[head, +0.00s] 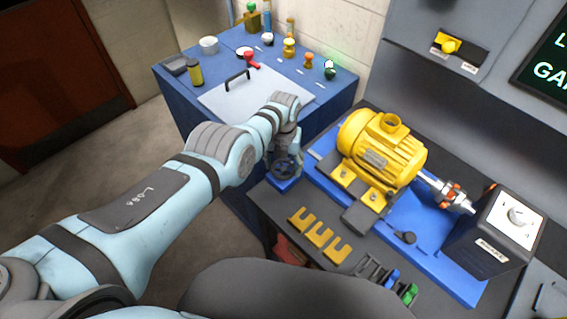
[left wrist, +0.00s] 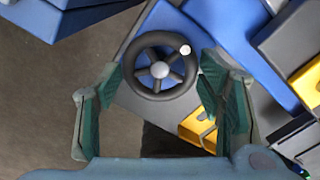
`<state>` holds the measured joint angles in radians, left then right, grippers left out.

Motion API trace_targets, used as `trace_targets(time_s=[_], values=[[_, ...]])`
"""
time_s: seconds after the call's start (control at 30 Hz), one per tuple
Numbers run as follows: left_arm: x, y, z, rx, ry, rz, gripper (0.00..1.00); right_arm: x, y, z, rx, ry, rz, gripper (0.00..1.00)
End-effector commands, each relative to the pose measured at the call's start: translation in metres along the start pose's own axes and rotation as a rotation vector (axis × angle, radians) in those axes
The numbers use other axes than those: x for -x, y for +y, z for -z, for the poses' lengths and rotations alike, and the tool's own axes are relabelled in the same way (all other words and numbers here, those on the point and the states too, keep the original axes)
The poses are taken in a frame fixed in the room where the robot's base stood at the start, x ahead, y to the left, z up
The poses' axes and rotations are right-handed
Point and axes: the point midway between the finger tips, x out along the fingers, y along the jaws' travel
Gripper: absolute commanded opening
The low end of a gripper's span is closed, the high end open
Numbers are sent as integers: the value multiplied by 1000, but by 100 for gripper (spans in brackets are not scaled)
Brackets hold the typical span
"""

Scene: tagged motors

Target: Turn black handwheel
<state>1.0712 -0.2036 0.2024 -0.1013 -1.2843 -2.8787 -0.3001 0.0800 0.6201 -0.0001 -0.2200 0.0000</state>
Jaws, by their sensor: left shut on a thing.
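The black handwheel (left wrist: 160,70) has spokes, a grey hub and a white knob at its upper right rim in the left wrist view. In the head view the handwheel (head: 284,168) shows partly under my left gripper (head: 285,150), on a blue mount at the bench's left corner. In the left wrist view my left gripper (left wrist: 161,88) has one finger on each side of the wheel's rim and is shut on it. The exact contact points are hard to see. My right gripper is not in view.
A yellow motor (head: 380,150) sits on a blue base right of the wheel, with a black box (head: 490,232) beyond its shaft. Yellow slotted plates (head: 318,236) lie on the bench front. A blue cabinet (head: 190,108) behind carries bottles and a red-topped item.

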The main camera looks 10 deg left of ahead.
Motion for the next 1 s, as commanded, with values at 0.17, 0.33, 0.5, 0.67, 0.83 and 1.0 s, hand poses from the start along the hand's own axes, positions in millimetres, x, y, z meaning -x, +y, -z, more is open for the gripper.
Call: trace_targets(time_s=[0.17,0.33,0.5,0.67,0.83,1.0], values=[[1,0,-1,-72,-4,1,34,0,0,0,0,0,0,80],[1,0,-1,-109,-4,1,34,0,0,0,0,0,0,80],[1,0,-2,-119,-5,1,34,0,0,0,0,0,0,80],[1,0,-2,-118,-5,1,34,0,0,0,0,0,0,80],[1,0,-2,-118,-5,1,71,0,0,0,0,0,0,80],[1,0,-1,-118,-3,1,82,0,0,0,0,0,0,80]])
